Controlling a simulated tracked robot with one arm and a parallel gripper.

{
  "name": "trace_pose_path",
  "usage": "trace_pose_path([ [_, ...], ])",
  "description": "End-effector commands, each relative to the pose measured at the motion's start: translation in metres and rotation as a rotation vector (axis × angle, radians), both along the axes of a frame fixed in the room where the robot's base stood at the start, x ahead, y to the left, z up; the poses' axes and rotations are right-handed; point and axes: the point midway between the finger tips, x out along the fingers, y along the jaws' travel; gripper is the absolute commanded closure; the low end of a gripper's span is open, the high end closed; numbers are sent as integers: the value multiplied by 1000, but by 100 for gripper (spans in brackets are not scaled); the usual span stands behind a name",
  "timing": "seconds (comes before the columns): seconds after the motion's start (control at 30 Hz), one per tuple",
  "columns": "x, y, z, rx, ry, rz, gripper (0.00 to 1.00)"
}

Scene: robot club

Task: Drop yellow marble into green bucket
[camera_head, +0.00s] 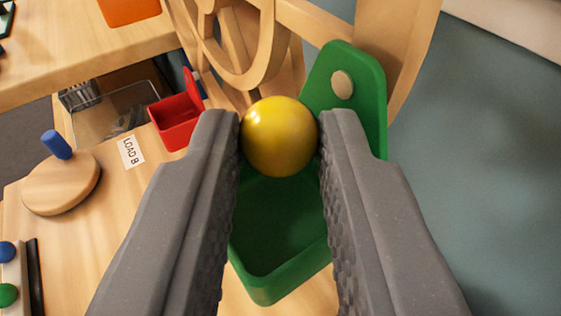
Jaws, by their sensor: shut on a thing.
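My gripper (279,140) is shut on the yellow marble (279,137), which sits between the two grey fingertips. The green bucket (262,287) shows behind and below the fingers, with its open top facing me. Its tall back plate (366,90) is fixed to a wooden wheel frame by a light round peg. In the picture the marble overlaps the upper part of the bucket's opening. I cannot tell how high it is above the bucket. The fingers hide parts of the bucket's sides.
A wooden wheel (240,75) stands at the top. A red bucket (177,119) hangs left of the gripper, near a "LOAD B" label (131,151). A wooden disc with a blue peg (62,185) lies at left. Blue and green marbles (7,294) sit at the left edge. An orange container (129,10) is at the top.

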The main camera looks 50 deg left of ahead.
Motion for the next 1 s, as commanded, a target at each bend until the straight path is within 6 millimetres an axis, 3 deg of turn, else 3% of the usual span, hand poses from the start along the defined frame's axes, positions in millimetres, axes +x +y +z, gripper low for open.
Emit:
trace_pose_path([
  [0.77,0,0,-6,1,-1,-1,100],
  [0.8,0,0,-6,1,-1,-1,73],
  [0.87,0,0,-6,1,-1,-1,56],
  [1.0,0,-1,-5,1,-1,-2,53],
])
